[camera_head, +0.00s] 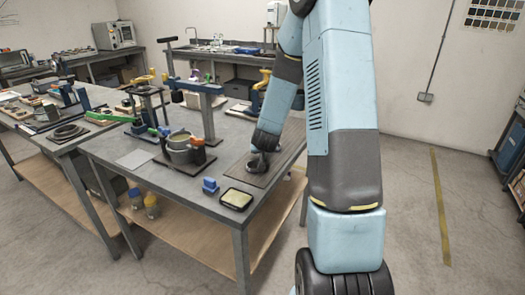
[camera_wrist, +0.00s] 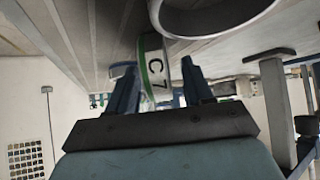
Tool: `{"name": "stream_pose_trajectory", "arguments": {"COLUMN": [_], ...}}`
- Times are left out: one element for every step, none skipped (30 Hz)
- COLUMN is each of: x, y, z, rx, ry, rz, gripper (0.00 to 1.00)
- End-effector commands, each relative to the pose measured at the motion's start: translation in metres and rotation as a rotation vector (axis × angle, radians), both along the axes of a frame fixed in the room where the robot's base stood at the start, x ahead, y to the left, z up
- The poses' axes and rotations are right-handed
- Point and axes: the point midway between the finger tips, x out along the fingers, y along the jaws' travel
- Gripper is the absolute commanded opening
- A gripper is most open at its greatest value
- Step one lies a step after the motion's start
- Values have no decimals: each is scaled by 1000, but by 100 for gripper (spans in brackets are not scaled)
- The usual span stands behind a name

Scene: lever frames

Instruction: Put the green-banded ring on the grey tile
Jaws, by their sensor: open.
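A pale ring with a green band and the marking "C7" (camera_wrist: 153,68) is in the wrist view, between and beyond my two fingers. My gripper (camera_wrist: 160,82) is open, with a dark finger on each side of the ring; I cannot tell whether either touches it. In the head view my gripper (camera_head: 259,158) is low over a dark mat (camera_head: 249,176) on the workbench, and the ring's band cannot be made out there. A light grey tile (camera_head: 134,159) lies flat and bare near the bench's left front edge.
Another round metal rim (camera_wrist: 215,18) is close by in the wrist view. A grey pot (camera_head: 180,150) on a dark base stands between tile and mat. A blue block (camera_head: 210,186) and yellowish-topped tray (camera_head: 236,199) lie near the front edge. A lever frame (camera_head: 200,95) rises behind.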

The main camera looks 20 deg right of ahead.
Motion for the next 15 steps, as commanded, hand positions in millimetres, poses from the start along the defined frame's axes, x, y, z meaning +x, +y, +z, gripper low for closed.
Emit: {"name": "stream_pose_trajectory", "arguments": {"x": [0,0,0,0,0,-1,-2,-3,-5,-7,-9,-12,-15,-18,-22], "y": [0,0,0,0,0,0,1,1,2,3,3,4,5,6,8], "z": [0,0,0,1,2,3,4,5,8,10,12,16,19,21,25], "rx": [0,0,0,0,0,0,0,0,-1,-1,-1,-2,-2,-2,-2], "ry": [0,0,0,0,-1,0,-1,-1,-2,-2,-2,-3,-3,-3,-3], "rz": [0,0,0,0,0,0,0,0,1,1,1,1,1,1,1], "gripper": [51,51,51,51,51,51,51,51,51,51,51,51,51,51,51]}}
